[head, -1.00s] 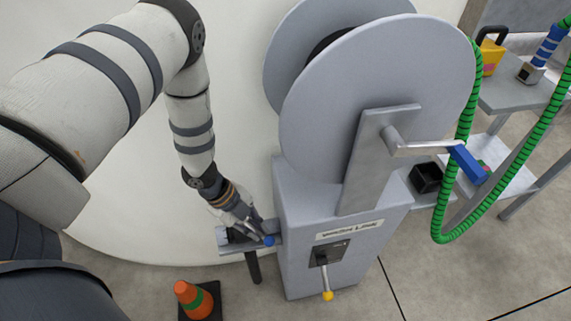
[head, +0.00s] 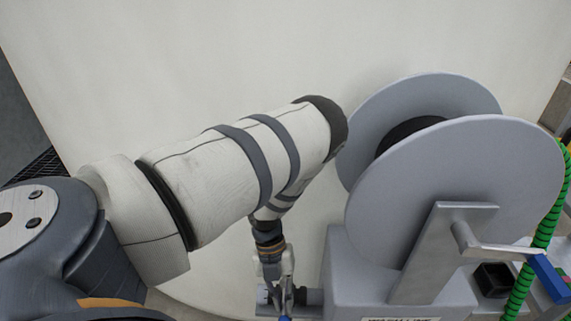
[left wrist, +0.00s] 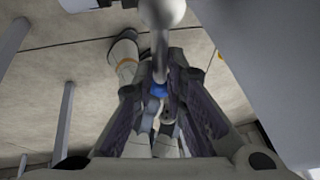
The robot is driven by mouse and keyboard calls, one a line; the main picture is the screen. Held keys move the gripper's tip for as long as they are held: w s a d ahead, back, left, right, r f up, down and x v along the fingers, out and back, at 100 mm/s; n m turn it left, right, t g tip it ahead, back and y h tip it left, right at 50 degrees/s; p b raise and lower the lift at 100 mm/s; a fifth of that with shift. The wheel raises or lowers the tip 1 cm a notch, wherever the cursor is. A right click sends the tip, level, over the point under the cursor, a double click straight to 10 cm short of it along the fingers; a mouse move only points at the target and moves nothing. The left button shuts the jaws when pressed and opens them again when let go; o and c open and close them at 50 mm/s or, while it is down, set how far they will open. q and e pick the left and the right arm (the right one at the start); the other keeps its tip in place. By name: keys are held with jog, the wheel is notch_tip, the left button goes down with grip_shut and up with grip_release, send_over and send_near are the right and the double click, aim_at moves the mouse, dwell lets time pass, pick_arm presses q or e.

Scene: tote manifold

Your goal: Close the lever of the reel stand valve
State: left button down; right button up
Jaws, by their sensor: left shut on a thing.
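The reel stand (head: 372,302) is a grey body carrying a large grey reel (head: 450,185), right of centre in the head view. The valve's pipe (head: 312,296) sticks out from its left side. My left gripper (head: 286,302) is at this valve, low in the head view, and hides much of it. In the left wrist view, the lever (left wrist: 160,89) shows as a grey bar with a blue end between the fingers. My left gripper (left wrist: 161,75) is shut on it there. Its exact angle to the pipe is hard to tell. My right gripper is not in view.
A crank arm with a blue handle (head: 549,278) sticks out at the reel's right. A green hose (head: 521,290) hangs beside it, near a black box (head: 492,280). A pale wall (head: 230,60) fills the back. Bare floor (left wrist: 50,115) shows below the gripper.

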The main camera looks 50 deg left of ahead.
pick_arm(q)
jog(key=shift+a, duration=0.1)
dwell(0.5)
jog(key=c, duration=1.6)
grip_release()
jog(key=shift+c, duration=0.2)
notch_tip(320, 180, up, 10)
